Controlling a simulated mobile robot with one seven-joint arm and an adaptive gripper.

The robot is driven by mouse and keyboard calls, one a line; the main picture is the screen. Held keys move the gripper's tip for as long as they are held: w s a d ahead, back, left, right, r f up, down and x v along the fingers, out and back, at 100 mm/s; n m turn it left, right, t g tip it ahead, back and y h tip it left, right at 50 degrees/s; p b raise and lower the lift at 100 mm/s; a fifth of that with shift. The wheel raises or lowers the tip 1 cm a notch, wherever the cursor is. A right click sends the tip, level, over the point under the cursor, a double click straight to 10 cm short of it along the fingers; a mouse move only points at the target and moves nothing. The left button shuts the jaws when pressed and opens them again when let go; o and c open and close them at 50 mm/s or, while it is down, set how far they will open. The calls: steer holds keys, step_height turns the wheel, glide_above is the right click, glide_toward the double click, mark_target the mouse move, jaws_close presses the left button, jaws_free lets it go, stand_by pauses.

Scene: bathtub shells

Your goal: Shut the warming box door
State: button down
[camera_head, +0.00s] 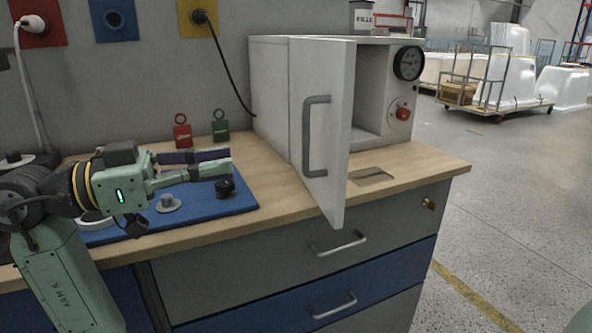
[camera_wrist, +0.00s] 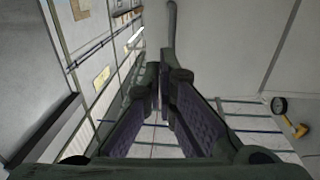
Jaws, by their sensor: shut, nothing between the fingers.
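The warming box (camera_head: 268,85) is a white cabinet on the wooden bench. Its door (camera_head: 335,180) stands open, hinged at the left and swung out towards the camera past the bench's front edge. A grey bar handle (camera_head: 308,135) is on the door's left-facing side. Part of the box's inside (camera_head: 368,90) shows to the right of the door. My gripper (camera_head: 231,160) is left of the door, apart from it, over the blue mat and pointing right. Its fingers are shut and empty. In the wrist view my gripper (camera_wrist: 161,75) fills the middle.
A blue mat (camera_head: 235,205) under my gripper holds a black knob (camera_head: 225,187) and a grey round part (camera_head: 168,203). Red (camera_head: 182,135) and green (camera_head: 220,128) tagged padlocks stand behind. The box has a dial (camera_head: 409,63) and red button (camera_head: 403,113). Drawers lie below the bench.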

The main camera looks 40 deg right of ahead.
steer(key=s, duration=0.1)
steer(key=p, duration=0.3)
glide_toward(337, 158)
steer(key=shift+m+g+y, duration=0.3)
steer(key=shift+g, duration=0.1)
steer(key=x, duration=0.7)
steer(key=shift+w+d+r, duration=0.1)
steer(key=shift+w, duration=0.2)
steer(key=shift+s+d, duration=0.1)
steer(key=shift+d, duration=0.05)
